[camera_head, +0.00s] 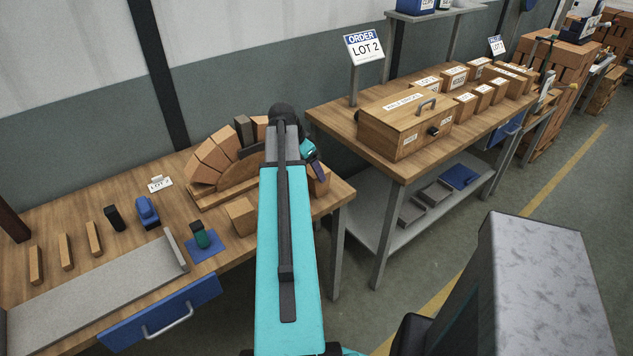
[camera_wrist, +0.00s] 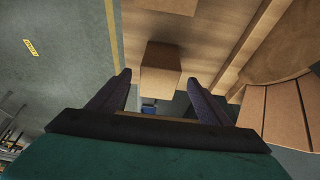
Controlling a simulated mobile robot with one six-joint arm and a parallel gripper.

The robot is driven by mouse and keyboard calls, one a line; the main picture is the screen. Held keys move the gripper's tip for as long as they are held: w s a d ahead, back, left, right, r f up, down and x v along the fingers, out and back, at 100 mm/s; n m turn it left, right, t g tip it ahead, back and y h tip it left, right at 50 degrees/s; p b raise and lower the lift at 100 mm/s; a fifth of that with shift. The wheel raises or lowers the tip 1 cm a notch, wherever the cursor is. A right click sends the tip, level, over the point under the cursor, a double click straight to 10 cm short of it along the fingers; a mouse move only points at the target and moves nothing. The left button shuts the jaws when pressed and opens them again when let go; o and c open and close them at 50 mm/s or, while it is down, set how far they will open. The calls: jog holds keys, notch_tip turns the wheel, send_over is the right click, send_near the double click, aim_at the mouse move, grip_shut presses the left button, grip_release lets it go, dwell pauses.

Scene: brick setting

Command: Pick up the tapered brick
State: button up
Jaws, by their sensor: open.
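A tan brick (camera_wrist: 160,68) shows between the two fingers of my gripper (camera_wrist: 158,78) in the wrist view, with gaps at both sides. It looks slightly tapered. In the head view a brick (camera_head: 321,184) stands near the table's right end, partly hidden by my arm, and looks like the same one. My gripper (camera_head: 317,168) is open just above or beside it; exact contact cannot be told. Several wedge-shaped bricks form part of an arch (camera_head: 210,160) on a wooden form, left of my arm; they also show in the wrist view (camera_wrist: 285,112).
Another block (camera_head: 240,216) sits in front of the arch, left of my arm. A grey board (camera_head: 95,290), thin bricks (camera_head: 66,252) and tools (camera_head: 147,211) lie further left. A second table (camera_head: 335,122) with a wooden box (camera_head: 405,122) stands to the right, across a gap.

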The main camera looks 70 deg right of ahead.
jog(key=shift+p+x, duration=0.4)
jog(key=shift+x, duration=1.75)
jog(key=shift+f, duration=0.15)
jog(key=shift+d+p+x, duration=0.2)
jog(key=shift+p+x, duration=0.7)
jog(key=shift+x, duration=0.3)
jog(key=shift+p+x, duration=0.3)
jog(key=shift+x, duration=0.9)
jog(key=shift+s, duration=0.1)
jog(key=c, duration=1.4)
